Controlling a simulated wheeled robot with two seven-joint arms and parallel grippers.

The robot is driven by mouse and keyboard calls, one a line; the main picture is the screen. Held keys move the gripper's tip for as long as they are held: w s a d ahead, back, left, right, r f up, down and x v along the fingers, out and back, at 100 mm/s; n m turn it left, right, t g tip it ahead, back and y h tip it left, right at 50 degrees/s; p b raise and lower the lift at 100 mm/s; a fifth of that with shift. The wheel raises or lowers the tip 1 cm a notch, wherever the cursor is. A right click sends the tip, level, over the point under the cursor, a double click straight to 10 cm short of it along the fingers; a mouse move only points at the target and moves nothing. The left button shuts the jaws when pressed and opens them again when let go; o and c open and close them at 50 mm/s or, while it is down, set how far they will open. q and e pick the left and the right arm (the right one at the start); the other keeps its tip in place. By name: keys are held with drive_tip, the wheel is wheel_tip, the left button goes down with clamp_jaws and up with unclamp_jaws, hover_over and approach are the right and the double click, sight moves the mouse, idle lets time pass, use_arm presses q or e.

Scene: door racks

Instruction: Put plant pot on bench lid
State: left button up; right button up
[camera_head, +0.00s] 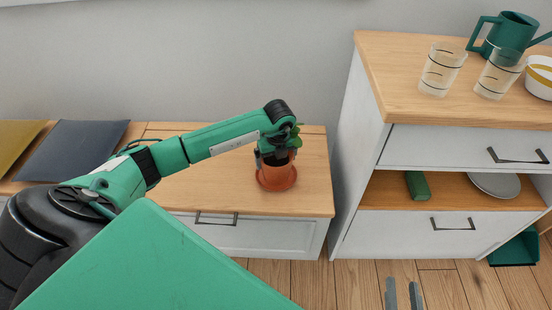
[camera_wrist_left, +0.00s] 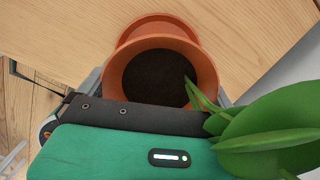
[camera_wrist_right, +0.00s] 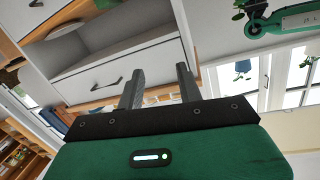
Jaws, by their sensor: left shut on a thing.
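The plant pot (camera_head: 278,178) is terracotta with dark soil and green leaves. It is over the right part of the wooden bench lid (camera_head: 225,188); I cannot tell whether its base touches the wood. My left gripper (camera_head: 270,156) is shut on the pot. In the left wrist view the pot (camera_wrist_left: 158,32) appears between the fingers, with the bench lid (camera_wrist_left: 70,40) behind it and leaves at the right. The fingertips are mostly hidden. My right gripper (camera_head: 403,295) is open and empty, low in front of the cabinet; its two fingers also show apart in the right wrist view (camera_wrist_right: 157,85).
A dark cushion (camera_head: 75,150) and a yellow cushion (camera_head: 18,145) lie on the bench's left part. A taller white cabinet (camera_head: 375,120) stands to the right, carrying glasses (camera_head: 442,68), a green watering can (camera_head: 508,35) and a bowl (camera_head: 540,78). The lid left of the pot is clear.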

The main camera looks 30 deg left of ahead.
use_arm(q)
drive_tip(key=o, duration=1.1)
drive_tip(key=shift+c, duration=0.2)
